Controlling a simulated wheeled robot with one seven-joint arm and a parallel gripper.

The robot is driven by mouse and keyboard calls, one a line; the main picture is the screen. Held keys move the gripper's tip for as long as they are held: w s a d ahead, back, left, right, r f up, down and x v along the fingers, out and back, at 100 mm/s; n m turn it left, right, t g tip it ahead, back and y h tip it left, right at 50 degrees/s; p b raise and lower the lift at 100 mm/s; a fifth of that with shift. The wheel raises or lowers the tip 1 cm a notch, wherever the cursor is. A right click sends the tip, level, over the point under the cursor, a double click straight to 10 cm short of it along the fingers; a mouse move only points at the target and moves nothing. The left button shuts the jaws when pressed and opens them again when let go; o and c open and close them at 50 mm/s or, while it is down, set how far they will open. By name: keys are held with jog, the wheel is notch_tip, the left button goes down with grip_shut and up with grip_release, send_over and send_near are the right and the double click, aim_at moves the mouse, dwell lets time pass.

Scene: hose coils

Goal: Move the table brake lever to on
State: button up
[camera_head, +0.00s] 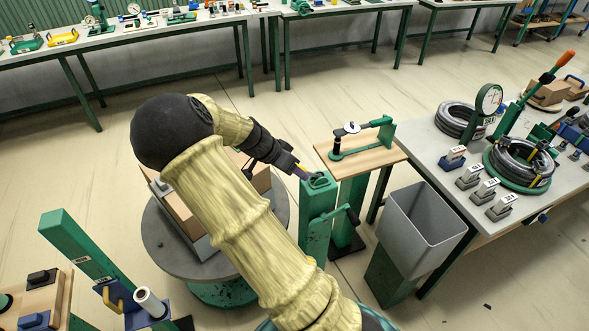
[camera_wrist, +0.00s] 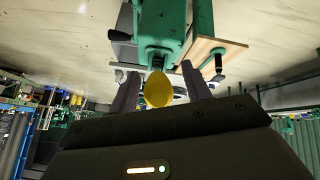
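A green post (camera_head: 316,222) stands beside the round grey turntable (camera_head: 168,250). A yellow knob (camera_wrist: 158,90), which looks like the end of the brake lever, shows in the wrist view in front of a dark stem on the green housing (camera_wrist: 163,28). My gripper (camera_head: 304,173) is at the top of the post. In the wrist view its two dark fingers stand apart, one on each side of the knob, with a narrow gap on both sides. The gripper looks open. No on or off marking is readable, and my arm hides part of the turntable.
A cardboard box (camera_head: 177,212) sits on the turntable, partly behind my arm. A grey bin (camera_head: 420,222) and a small wooden-topped stand (camera_head: 368,160) are close at the right. A bench with hose coils (camera_head: 520,165) is farther right.

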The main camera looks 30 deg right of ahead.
jog(key=shift+r, duration=0.15)
jog(key=b+v, duration=0.2)
jog(key=v, duration=1.5)
jog(key=shift+b, duration=0.35)
jog(key=s+d+f+n+y, duration=0.1)
jog(key=s+f+n+y, duration=0.3)
jog(key=s+f+n, duration=0.3)
jog(key=s+a+f+n+t+y, duration=0.1)
jog(key=s+a+f+n, duration=0.1)
jog(key=s, duration=0.3)
jog(key=s+a+f+n+t+y, duration=0.2)
jog(key=s+n, duration=0.3)
jog(key=s, duration=0.1)
jog(key=shift+a+f, duration=0.3)
jog(key=shift+d, duration=0.1)
